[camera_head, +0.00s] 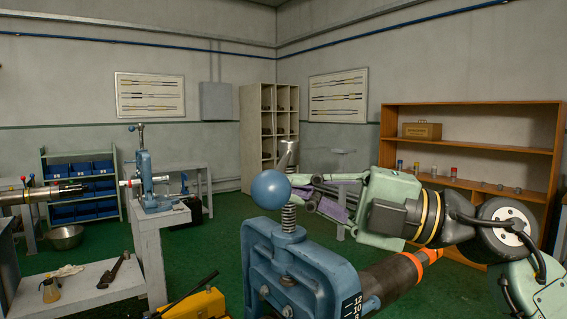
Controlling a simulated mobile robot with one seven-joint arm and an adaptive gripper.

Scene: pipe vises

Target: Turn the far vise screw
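Two blue pipe vises are in view. The farther vise (151,188) stands upright on a grey stand at the left, with its screw and handle (138,129) on top and a pale pipe through it. The nearer vise (292,262) fills the lower middle; its threaded screw (289,218) rises from the top. A blue ball (270,189) and a grey metal bar (287,154) show at the screw's head. My gripper (296,185) reaches in from the right beside this nearer screw head. Its fingertips are partly hidden behind the ball, so its grip is unclear.
A dark pipe with an orange band (402,271) runs right from the nearer vise. A low grey bench (83,294) holds a wrench and an oil can. Green floor (207,243) is open between the vises.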

